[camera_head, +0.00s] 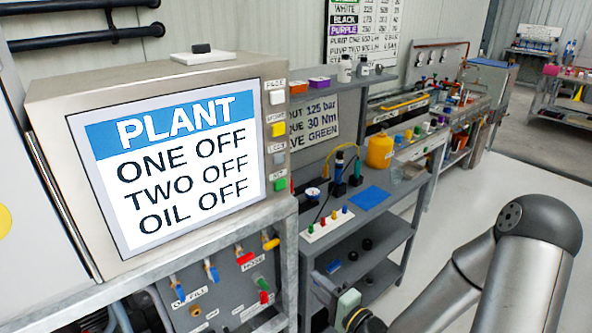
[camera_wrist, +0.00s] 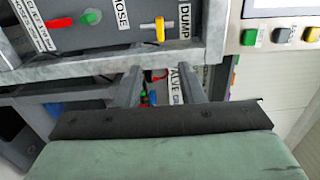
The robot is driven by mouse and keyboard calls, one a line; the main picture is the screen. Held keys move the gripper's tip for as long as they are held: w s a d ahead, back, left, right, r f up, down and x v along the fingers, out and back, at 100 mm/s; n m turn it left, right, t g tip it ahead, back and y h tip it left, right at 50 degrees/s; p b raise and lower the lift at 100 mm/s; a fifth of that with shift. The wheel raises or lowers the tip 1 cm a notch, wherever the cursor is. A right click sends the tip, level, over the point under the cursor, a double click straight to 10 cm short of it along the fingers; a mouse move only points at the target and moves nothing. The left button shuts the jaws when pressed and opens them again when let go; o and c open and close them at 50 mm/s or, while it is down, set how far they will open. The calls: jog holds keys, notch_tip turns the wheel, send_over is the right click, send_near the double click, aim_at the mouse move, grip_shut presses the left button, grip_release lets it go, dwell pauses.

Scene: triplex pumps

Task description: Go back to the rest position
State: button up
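My gripper (camera_wrist: 160,82) shows in the wrist view with its two grey fingers apart and nothing visible held between them. Its green body fills the bottom of that view. In the head view, the green part of my gripper (camera_head: 327,285) is low in the middle, just right of the plant cabinet's frame, and its fingertips are hard to make out there. My arm comes in from the lower right. The plant panel screen (camera_head: 178,165) reads ONE OFF, TWO OFF, OIL OFF.
A valve panel (camera_head: 215,295) with coloured handles sits below the screen. In the wrist view, a yellow handle (camera_wrist: 160,28) and a metal frame rail (camera_wrist: 100,68) are close beyond the fingers. A grey shelf bench (camera_head: 375,220) holds small parts. Open floor (camera_head: 470,190) lies to the right.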

jog(key=s+d+f+n+g+h, duration=0.2)
jog(key=s+d+n+g+h, duration=0.2)
jog(key=d+n+g+h, duration=0.5)
jog(key=s+a+r+n+g+h, duration=0.1)
jog(key=s+r+g, duration=0.1)
jog(key=s+r, duration=0.3)
jog(key=s+a+r+n+g, duration=0.1)
jog(key=s+r, duration=0.4)
jog(key=s, duration=0.7)
jog(key=shift+s+a+r+g+h, duration=0.35)
jog(key=shift+a+g+h, duration=0.1)
jog(key=shift+g, duration=0.55)
jog(key=shift+f, duration=0.1)
dwell(1.3)
